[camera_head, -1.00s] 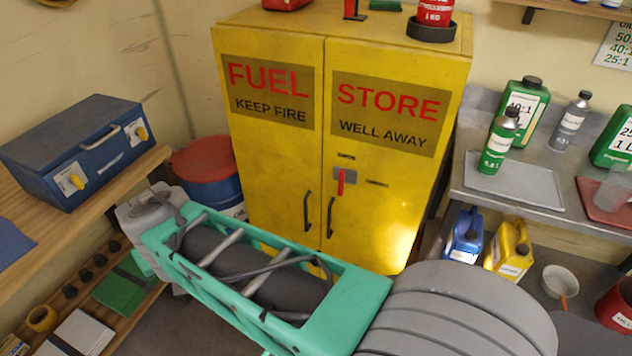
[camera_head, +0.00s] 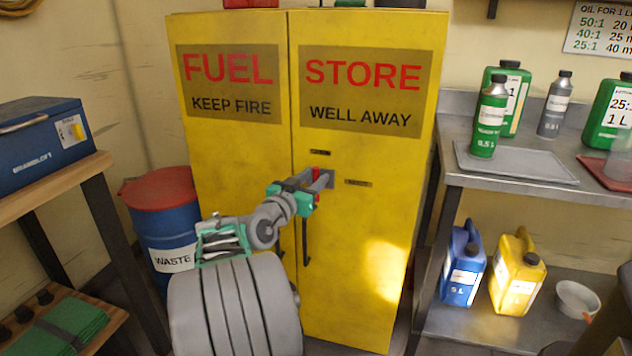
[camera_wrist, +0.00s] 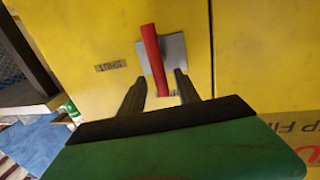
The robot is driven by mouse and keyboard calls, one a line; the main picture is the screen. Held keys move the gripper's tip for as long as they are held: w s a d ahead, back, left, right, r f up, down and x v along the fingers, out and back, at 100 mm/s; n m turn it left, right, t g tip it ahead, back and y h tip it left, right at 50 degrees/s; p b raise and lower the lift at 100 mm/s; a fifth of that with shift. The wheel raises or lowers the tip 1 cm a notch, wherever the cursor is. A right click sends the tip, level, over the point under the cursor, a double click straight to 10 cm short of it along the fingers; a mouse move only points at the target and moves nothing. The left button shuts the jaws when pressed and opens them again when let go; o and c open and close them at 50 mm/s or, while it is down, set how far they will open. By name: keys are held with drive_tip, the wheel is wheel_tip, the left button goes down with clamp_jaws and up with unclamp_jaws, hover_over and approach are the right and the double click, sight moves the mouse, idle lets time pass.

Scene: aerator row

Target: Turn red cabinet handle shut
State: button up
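The yellow cabinet (camera_head: 360,240) has both doors flush. Its red handle (camera_wrist: 151,55) sits on a grey plate (camera_wrist: 176,52) on the right door and runs roughly up and down. In the wrist view, which is turned nearly upside down, a dark "SHUT" label (camera_wrist: 110,66) shows beside the plate. The label (camera_head: 358,183) is right of the handle in the head view. My gripper (camera_wrist: 158,76) is open at the handle, one finger on each side, with gaps visible. In the head view my gripper (camera_head: 316,180) hides most of the handle.
Two dark door pulls hang below; the right pull (camera_head: 306,242) is near my arm. A waste drum (camera_head: 165,215) stands left of the cabinet. A metal bench (camera_head: 540,195) with bottles and a tray stands right, with blue and yellow jugs (camera_head: 517,275) on its lower shelf.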

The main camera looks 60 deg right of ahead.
drive_tip(key=shift+d, duration=1)
clamp_jaws()
